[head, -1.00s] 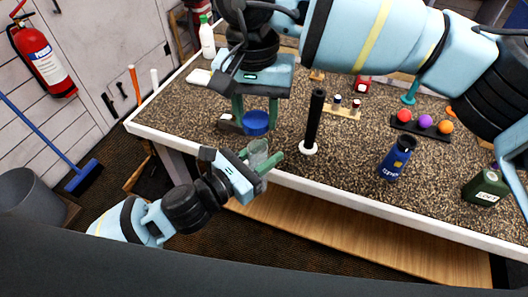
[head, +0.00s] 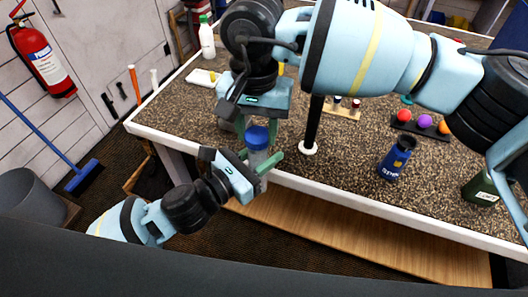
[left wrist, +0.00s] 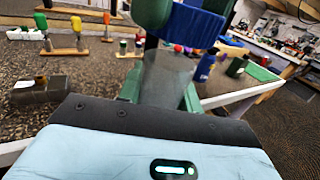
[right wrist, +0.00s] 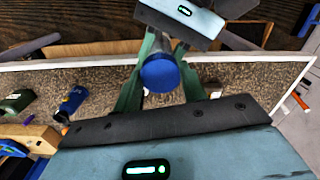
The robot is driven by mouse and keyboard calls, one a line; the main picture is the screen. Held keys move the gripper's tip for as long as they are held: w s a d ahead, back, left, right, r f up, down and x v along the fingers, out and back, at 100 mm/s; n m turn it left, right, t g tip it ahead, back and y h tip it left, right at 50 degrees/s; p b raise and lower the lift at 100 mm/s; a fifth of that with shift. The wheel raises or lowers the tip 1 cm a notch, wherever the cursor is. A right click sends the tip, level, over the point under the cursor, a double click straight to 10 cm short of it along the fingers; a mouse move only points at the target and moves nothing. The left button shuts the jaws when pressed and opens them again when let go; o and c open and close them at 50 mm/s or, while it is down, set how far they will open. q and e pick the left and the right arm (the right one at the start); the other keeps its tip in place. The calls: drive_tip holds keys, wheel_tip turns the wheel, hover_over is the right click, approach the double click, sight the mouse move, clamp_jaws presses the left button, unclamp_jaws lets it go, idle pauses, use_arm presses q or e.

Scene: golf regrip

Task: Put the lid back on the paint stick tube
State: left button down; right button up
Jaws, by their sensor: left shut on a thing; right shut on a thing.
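The paint stick tube (head: 258,159) is a grey, see-through cylinder. My left gripper (head: 259,166) is shut around it and holds it upright just off the table's front edge. The tube also shows between green fingers in the left wrist view (left wrist: 166,75). The blue lid (head: 257,136) is gripped by my right gripper (head: 256,127), directly above the tube. In the left wrist view the lid (left wrist: 195,25) sits at the tube's top, a little right of its middle. I cannot tell whether they touch. In the right wrist view the lid (right wrist: 160,75) hides the tube's mouth.
The speckled table (head: 345,180) lies behind the tube. A black upright stick on a white base (head: 309,148) stands close to the right. A blue bottle (head: 396,158) and a green bottle (head: 482,188) stand farther right. The table's front middle is clear.

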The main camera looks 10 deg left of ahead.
idle(0.6)
drive_tip(key=shift+f, duration=0.9)
drive_tip(key=shift+f, duration=0.55)
